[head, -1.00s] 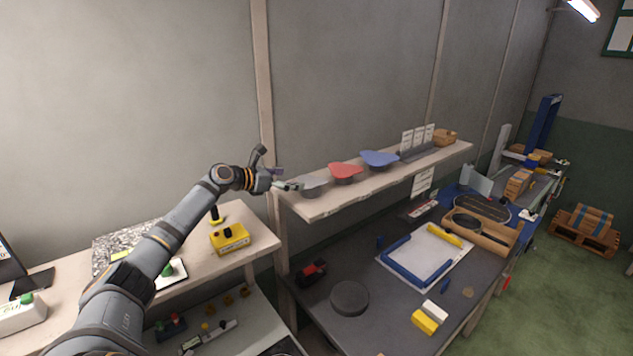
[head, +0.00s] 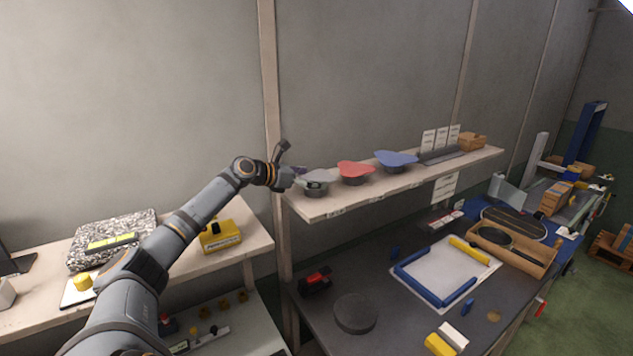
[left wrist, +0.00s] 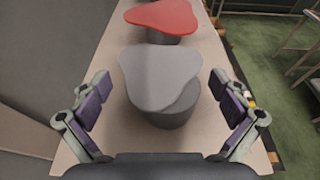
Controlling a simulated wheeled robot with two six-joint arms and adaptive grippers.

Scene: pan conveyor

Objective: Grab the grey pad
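The grey pad (left wrist: 160,75) is a flat rounded plate on a round grey base, on the near end of the wooden shelf (head: 400,187). It also shows in the head view (head: 317,178), partly behind my gripper. My left gripper (left wrist: 166,113) is open, with one purple-padded finger on each side of the pad in the left wrist view and gaps between. In the head view, the left gripper (head: 303,180) is at the shelf's left end. I cannot tell whether it touches the pad. My right gripper is not in view.
A red pad (head: 355,170) and a blue pad (head: 396,160) stand farther along the shelf. Label cards (head: 441,139) and a box (head: 472,141) are beyond. Below is a dark workbench (head: 385,328) with a black disc (head: 355,313). A wall post (head: 271,100) rises behind the gripper.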

